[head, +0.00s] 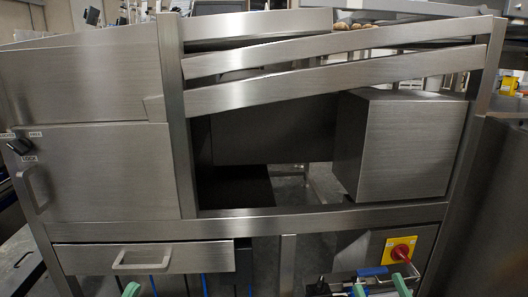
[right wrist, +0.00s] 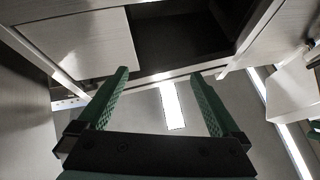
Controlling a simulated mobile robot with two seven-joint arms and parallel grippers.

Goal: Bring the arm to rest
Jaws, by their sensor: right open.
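My right gripper (head: 380,287) shows at the bottom edge of the head view as two green fingertips apart, in front of the steel machine (head: 330,220). In the right wrist view, the right gripper (right wrist: 160,73) is open, with nothing between its green fingers and the machine's frame and floor beyond them. At the lower left of the head view, a green fingertip of my left gripper (head: 131,289) just enters the picture. The rest of the left gripper is cut off, so its opening cannot be judged.
The machine has a drawer with a handle (head: 140,262), a cabinet door (head: 110,172) and a red knob on a yellow plate (head: 400,250). Several brown round items (head: 350,25) lie at its top. A steel box (head: 400,145) sits at the right of its opening.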

